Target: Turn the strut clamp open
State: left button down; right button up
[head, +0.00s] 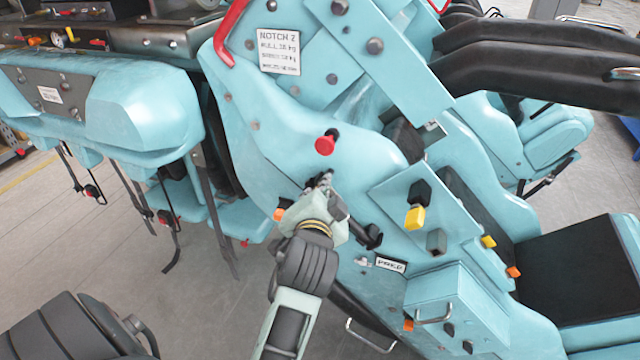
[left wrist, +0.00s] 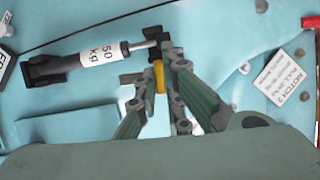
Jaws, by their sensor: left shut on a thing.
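My left gripper (head: 322,183) reaches in from below in the head view to the side of the teal coaster car (head: 262,140). In the left wrist view its fingers (left wrist: 160,62) are closed around a small yellow piece, which I take to be the strut clamp's handle (left wrist: 159,77). Dark clamp parts show beside it. A black strut (left wrist: 75,66) labelled 50 kg has its silver rod (left wrist: 142,45) ending at the fingers. The fingers hide much of the clamp, so its turn angle cannot be told. My right gripper is not in view.
A sign (head: 279,50) reading NOTCH 2 is above. A teal box (head: 455,300) with a handle is at lower right. Open floor (head: 130,270) lies to the left.

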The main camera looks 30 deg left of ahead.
pick_arm(q)
jog(key=shift+n+p, duration=0.3)
jog(key=shift+f, duration=0.1)
jog(key=c, duration=1.9)
grip_release()
jog(key=shift+o, duration=0.2)
